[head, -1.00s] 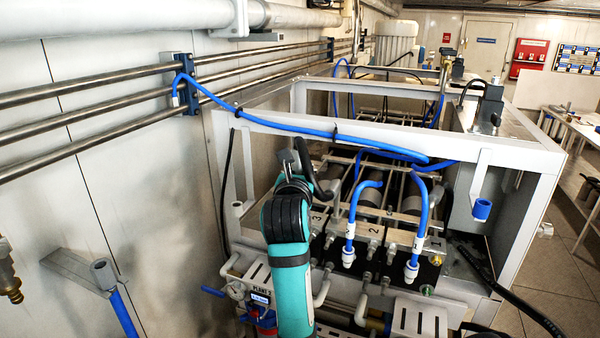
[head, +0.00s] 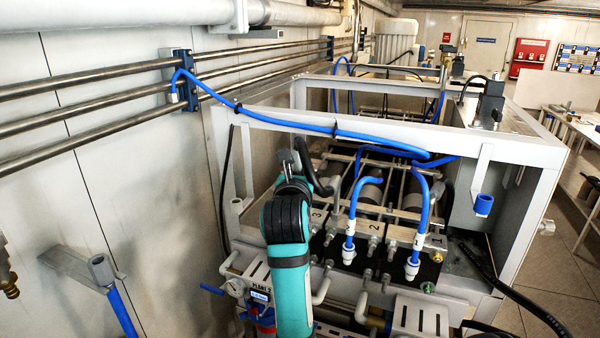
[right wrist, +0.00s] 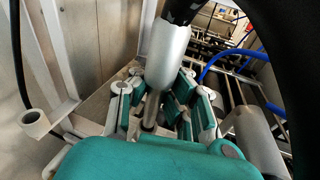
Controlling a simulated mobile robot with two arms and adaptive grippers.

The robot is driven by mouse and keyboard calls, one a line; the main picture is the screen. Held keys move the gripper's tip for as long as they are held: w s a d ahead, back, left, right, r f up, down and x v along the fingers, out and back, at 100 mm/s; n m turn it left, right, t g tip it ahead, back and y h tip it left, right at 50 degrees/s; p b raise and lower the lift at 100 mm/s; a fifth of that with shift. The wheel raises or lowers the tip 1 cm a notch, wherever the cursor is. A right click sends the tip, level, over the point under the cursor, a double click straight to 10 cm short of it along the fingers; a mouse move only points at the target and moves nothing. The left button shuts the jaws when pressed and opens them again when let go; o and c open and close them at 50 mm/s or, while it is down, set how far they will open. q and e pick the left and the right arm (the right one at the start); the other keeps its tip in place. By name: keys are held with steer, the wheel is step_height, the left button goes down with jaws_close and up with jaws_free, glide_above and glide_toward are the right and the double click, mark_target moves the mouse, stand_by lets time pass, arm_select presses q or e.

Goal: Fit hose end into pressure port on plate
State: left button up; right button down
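My right gripper (head: 287,165) is in the middle of the head view, on the teal arm, beside the machine frame. In the right wrist view its fingers (right wrist: 157,105) stand either side of a silver hose end (right wrist: 168,60) with a thinner stem pointing away and down. The black hose bends beside the camera; it also shows as a black curve (head: 312,168) in the head view. The fingers appear shut on the hose end, but the contact is partly hidden. I cannot pick out the pressure port on the plate. My left gripper is not in view.
A white frame (head: 420,155) surrounds the machine. Blue hoses with white fittings (head: 349,254) stand on the black manifold to the right. A wall bracket with a grey socket (head: 101,266) is at left.

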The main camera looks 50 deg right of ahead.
steer(key=shift+f+b, duration=1.1)
steer(key=shift+f, duration=0.2)
steer(key=c, duration=1.4)
jaws_free()
steer(key=shift+r, duration=0.1)
steer(key=v, duration=0.7)
steer(key=shift+a, duration=0.25)
steer(key=shift+s, duration=0.15)
